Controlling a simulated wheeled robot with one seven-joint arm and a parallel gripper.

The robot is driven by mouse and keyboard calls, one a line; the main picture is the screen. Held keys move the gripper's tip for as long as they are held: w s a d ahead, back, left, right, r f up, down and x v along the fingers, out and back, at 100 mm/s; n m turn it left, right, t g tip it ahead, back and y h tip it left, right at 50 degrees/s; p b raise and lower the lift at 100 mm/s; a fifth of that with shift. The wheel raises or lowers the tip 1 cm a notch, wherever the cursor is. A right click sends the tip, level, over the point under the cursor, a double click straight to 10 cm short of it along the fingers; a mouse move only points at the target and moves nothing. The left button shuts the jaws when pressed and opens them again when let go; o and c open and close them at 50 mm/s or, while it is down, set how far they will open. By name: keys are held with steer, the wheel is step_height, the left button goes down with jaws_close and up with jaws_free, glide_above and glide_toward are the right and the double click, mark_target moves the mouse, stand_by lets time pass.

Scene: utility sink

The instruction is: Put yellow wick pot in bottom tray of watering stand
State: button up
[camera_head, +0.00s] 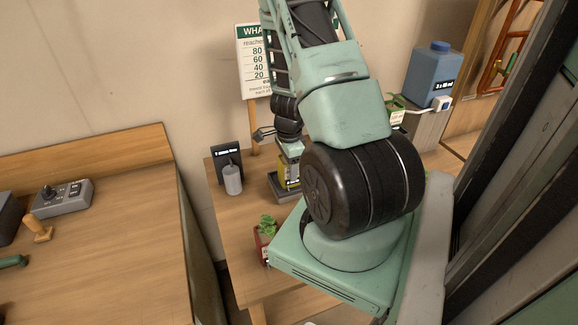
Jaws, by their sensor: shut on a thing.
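My gripper (290,152) points down over the wooden table, behind my arm. It is shut on the yellow wick pot (290,180), of which only a narrow yellow and dark patch shows below it. I cannot tell whether the pot touches the tray's floor. The tray's right side is hidden by my arm. I cannot make out the rest of the watering stand from this view.
A grey cylinder (232,179) and a dark label card (227,156) stand left of the tray. A red pot with a plant (265,240) is at the table's front. A white number sign (254,62) stands behind. A blue jug (432,75) is at back right.

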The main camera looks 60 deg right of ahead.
steer(key=shift+f, duration=0.1)
steer(key=o, duration=1.2)
step_height(320, 180, up, 12)
steer(key=shift+r+p, duration=0.15)
steer(key=shift+p, duration=0.55)
